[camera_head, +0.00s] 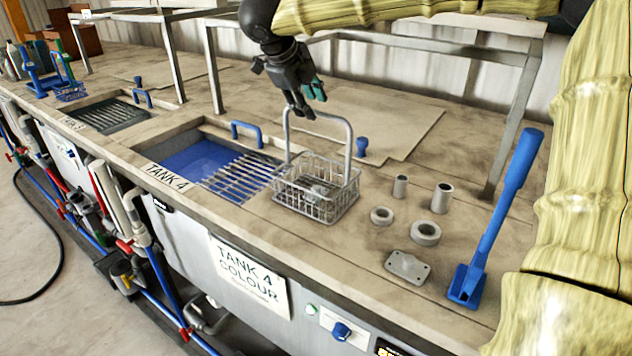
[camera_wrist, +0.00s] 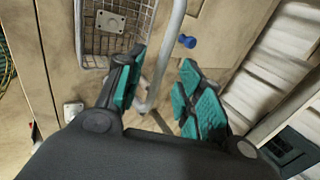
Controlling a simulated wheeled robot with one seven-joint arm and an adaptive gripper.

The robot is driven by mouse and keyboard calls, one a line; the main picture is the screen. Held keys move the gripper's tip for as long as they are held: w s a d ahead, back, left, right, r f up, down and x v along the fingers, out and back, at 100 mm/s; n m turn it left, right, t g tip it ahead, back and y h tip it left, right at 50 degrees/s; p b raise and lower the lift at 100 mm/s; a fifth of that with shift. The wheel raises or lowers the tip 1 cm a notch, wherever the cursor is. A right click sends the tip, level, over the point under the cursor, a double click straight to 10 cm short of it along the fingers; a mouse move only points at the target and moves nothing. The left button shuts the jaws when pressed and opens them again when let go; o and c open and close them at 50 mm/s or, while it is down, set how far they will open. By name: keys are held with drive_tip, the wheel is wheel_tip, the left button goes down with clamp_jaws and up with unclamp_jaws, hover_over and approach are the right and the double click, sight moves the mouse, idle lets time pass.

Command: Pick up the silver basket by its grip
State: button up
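The silver basket (camera_head: 340,208) is a wire basket with a tall looped grip (camera_head: 349,140). It stands upright on the bench at the right end of the Tank 4 grate and holds a small metal plate. My gripper (camera_head: 306,100) is at the top of the grip, pointing down. In the wrist view, my gripper (camera_wrist: 160,88) has its teal-padded fingers spread apart, with the grip's bar (camera_wrist: 165,55) showing between them and the basket (camera_wrist: 88,42) beyond at the upper left. I cannot tell whether either finger touches the bar.
Tank 4 (camera_head: 190,160) holds blue liquid, with a metal grate (camera_head: 240,178) at its right. Metal rings, cylinders and a flanged plate (camera_head: 407,266) lie right of the basket. A blue long-handled tool (camera_head: 497,215) stands further right. A metal frame (camera_head: 513,125) stands behind.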

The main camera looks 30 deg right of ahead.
sight(317, 111)
drive_tip(key=shift+d+f+p, duration=0.4)
drive_tip(key=shift+p, duration=0.2)
drive_tip(key=p+x, duration=0.1)
drive_tip(key=x, duration=0.2)
drive_tip(key=shift+s+d, duration=0.15)
drive_tip(key=shift+d, duration=0.05)
drive_tip(key=shift+d+f, duration=0.1)
drive_tip(key=shift+f, duration=0.25)
clamp_jaws()
drive_tip(key=shift+r, duration=0.1)
